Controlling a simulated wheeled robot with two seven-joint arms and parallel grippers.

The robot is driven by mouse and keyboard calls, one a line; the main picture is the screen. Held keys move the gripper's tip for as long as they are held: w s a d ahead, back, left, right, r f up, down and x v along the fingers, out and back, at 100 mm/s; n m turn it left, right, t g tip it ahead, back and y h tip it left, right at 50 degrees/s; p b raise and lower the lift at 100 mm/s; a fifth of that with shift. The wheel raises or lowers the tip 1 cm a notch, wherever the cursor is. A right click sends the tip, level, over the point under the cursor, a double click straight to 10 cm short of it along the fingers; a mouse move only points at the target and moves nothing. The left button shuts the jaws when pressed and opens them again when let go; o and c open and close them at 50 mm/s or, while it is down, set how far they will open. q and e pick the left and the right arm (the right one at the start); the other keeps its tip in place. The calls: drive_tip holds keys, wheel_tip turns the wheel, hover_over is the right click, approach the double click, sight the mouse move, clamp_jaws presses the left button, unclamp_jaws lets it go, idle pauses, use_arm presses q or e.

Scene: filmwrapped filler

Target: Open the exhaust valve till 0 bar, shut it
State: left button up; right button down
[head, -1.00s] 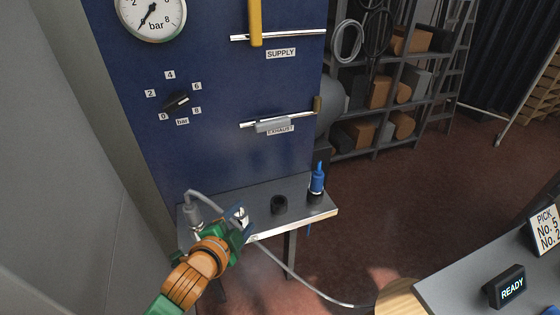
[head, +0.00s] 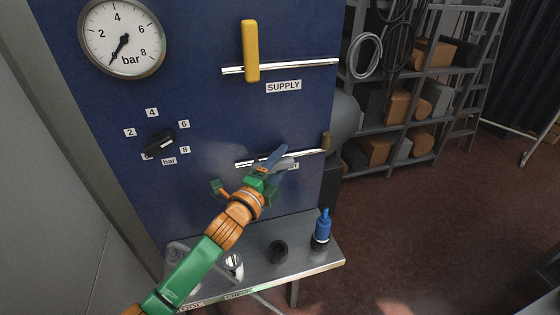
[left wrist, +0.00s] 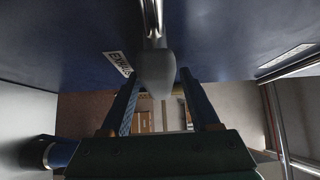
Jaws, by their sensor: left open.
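The exhaust valve has a grey handle (head: 286,163) on a thin horizontal pipe low on the blue panel. Its label is mostly hidden behind my left gripper (head: 275,168). The gripper is open at the handle. In the left wrist view the handle (left wrist: 155,72) hangs between the two blue fingers (left wrist: 162,108), with visible room at the right finger; I cannot tell whether the left one touches. The pressure gauge (head: 123,38) is at the upper left; its needle points down-left, near the low end of the scale. My right gripper is not in view.
The yellow supply handle (head: 250,50) stands upright across its pipe above. A black regulator knob (head: 160,142) is at the left. A steel shelf (head: 310,268) below carries a blue bottle (head: 322,226) and a black ring (head: 278,252). Storage racks stand at the right.

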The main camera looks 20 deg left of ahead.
use_arm(q)
drive_tip(key=shift+s+r, duration=0.1)
drive_tip(key=shift+s, duration=0.1)
drive_tip(key=shift+c, duration=0.7)
clamp_jaws()
drive_tip(key=shift+r, duration=0.1)
idle(0.4)
